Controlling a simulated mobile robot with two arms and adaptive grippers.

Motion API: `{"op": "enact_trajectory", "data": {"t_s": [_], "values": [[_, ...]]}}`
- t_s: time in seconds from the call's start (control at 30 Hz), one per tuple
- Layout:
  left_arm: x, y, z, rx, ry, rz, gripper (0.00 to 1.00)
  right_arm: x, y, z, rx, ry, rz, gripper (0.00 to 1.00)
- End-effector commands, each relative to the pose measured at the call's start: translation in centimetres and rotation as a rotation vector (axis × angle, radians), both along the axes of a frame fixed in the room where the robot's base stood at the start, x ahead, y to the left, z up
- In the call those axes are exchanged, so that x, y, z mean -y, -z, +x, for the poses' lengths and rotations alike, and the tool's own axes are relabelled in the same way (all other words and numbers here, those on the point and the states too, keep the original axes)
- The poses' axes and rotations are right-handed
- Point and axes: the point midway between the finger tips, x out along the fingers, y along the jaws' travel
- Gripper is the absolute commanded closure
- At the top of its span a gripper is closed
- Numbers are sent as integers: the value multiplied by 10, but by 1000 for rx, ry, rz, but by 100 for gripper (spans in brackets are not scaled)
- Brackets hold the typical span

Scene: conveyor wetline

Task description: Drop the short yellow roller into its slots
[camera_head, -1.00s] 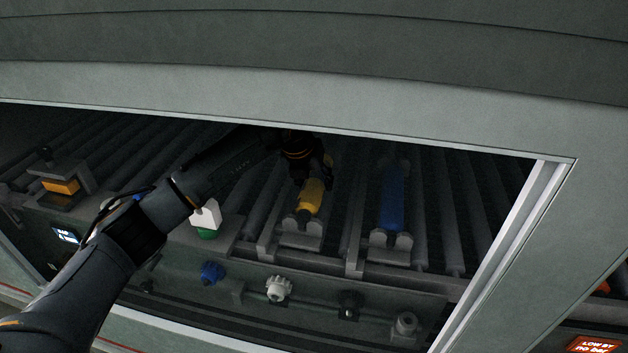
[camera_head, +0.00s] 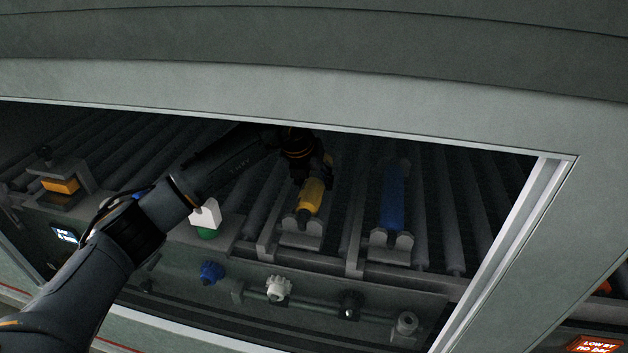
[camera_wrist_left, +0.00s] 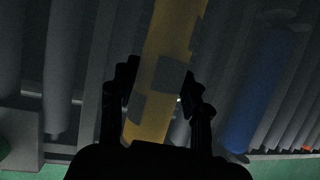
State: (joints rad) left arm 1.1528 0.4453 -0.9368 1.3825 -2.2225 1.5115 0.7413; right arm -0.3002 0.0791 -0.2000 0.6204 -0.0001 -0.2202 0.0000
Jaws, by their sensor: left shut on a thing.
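The short yellow roller (camera_head: 311,196) lies lengthwise at the middle of the conveyor opening in the head view. Its near end is at a grey slotted bracket (camera_head: 301,237); I cannot tell whether that end sits down in the slot. My left gripper (camera_head: 315,175) is over the roller's upper part and shut on it, hiding some of it. In the left wrist view the yellow roller (camera_wrist_left: 164,60) runs between the two dark fingers (camera_wrist_left: 160,98), with grey patches of shadow on it. The roller's far end and far slot are hidden. My right gripper is not in view.
A blue roller (camera_head: 392,200) sits in its bracket to the right. Grey rollers (camera_head: 425,215) fill the bed. The housing's upper edge (camera_head: 300,115) hangs close over my arm. A white block on a green base (camera_head: 206,217) and several knobs (camera_head: 278,289) are in front.

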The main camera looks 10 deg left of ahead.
Motion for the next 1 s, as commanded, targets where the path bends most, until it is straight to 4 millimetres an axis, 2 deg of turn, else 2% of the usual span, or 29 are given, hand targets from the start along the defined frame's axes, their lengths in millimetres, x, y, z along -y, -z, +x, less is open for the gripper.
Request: {"op": "enact_trajectory", "data": {"t_s": [0.8,0.83,0.93,1.0], "values": [[0,21,0,1,0,0,90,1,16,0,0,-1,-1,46],[0,20,0,1,0,0,48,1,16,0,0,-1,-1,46],[0,19,0,1,0,0,28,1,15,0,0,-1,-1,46],[0,19,0,1,0,0,26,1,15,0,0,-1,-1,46]]}}
